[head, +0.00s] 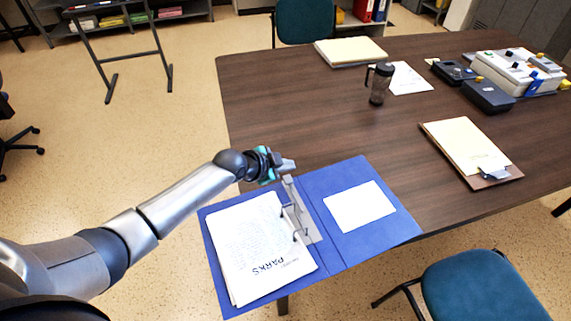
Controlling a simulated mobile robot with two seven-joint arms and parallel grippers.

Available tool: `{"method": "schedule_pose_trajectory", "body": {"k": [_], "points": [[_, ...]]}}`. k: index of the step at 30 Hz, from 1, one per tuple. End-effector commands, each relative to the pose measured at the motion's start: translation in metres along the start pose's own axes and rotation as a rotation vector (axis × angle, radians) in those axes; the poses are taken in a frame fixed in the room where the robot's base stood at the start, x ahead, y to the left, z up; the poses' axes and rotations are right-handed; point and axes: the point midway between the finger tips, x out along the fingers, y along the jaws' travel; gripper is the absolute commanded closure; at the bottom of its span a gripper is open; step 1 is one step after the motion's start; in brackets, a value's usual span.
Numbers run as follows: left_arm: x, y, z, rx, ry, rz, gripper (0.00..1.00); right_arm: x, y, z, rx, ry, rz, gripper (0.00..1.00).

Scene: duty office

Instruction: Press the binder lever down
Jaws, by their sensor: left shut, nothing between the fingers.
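The blue binder (382,232) lies open on the near left end of the table. A stack of white pages headed "PARKS" (258,250) is on its left side, and a white label sheet is on its right cover. The grey metal lever mechanism (305,226) runs along the inside near the spine, with its rings by the pages. My left gripper (288,165) is shut and empty, above the far end of the mechanism. It partly hides the lever there, and I cannot tell whether it touches it. My right gripper is not in view.
The brown table (300,110) is clear beyond the binder. A clipboard (468,148), a dark mug (380,84), a paper stack (350,52) and several device boxes (515,72) stand farther off. A teal chair (480,288) is at the near right edge.

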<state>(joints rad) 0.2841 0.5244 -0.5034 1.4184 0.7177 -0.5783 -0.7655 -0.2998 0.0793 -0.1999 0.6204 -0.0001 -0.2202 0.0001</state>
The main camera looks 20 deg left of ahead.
Motion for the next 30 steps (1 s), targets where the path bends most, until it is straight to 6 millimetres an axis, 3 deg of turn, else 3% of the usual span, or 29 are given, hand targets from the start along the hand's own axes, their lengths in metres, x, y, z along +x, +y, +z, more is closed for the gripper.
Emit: {"method": "schedule_pose_trajectory", "body": {"k": [6, 13, 19, 30], "points": [[-0.045, -0.015, 0.005, 0.004, -0.004, 0.0, 1.0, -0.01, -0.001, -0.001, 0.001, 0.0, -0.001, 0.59], [-0.079, -0.026, 0.007, 0.003, -0.004, 0.0, 1.0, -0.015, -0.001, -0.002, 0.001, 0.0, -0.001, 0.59], [-0.091, -0.029, 0.007, 0.001, -0.002, 0.0, 1.0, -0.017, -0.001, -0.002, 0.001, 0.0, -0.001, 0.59], [-0.093, -0.03, 0.007, 0.0, -0.002, 0.0, 1.0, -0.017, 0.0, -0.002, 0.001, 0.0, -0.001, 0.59]]}}
